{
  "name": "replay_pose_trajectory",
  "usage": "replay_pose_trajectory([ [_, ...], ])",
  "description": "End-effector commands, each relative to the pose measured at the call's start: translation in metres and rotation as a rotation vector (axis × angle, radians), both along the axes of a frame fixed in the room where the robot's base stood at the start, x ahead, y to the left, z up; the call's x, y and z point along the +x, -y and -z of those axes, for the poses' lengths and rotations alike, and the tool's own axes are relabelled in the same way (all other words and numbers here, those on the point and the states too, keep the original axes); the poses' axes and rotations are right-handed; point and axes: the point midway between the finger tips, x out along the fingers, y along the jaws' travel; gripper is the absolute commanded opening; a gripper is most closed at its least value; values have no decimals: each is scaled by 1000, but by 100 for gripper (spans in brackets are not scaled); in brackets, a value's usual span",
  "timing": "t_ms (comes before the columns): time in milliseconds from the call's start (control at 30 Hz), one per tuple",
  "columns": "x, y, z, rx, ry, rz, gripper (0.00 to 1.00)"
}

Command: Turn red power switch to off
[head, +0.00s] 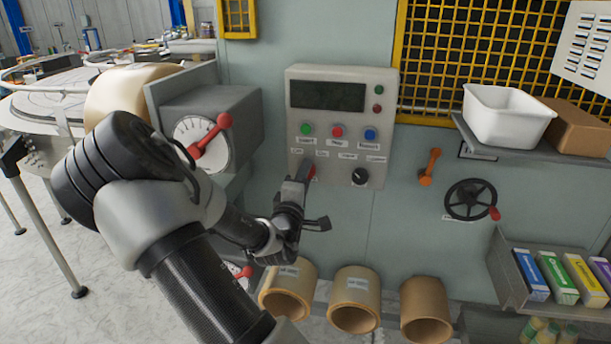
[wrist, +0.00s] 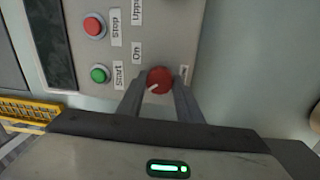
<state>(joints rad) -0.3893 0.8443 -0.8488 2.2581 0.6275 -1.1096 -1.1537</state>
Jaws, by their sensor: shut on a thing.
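The red power switch (wrist: 160,78) is a round knob with a white pointer mark, on the lower part of the control panel. In the wrist view its pointer aims down and left, and an "On" label (wrist: 137,52) sits beside it. My gripper (wrist: 160,95) is shut on the knob, with one finger on each side. Another label by the knob is too partly hidden to read.
The control panel (head: 300,90) carries green, red and blue buttons and a black knob (head: 360,176). A red-handled dial (head: 222,121) is left of it. An orange lever (head: 430,167) and a handwheel (head: 470,200) are to the right.

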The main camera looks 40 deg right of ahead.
Motion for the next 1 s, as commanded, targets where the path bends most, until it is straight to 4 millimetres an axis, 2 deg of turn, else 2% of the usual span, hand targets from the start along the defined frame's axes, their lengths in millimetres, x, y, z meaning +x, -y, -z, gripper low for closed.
replay_pose_trajectory([
  [100,0,0,-1,-3,1,0,10],
  [133,0,0,-1,-3,1,0,36],
  [200,0,0,-1,-3,1,0,47],
  [233,0,0,-1,-2,2,0,50],
  [533,-1,-1,0,0,1,0,50],
  [667,-8,-10,1,1,0,0,50],
  [1000,-56,-69,8,0,-2,-4,50],
])
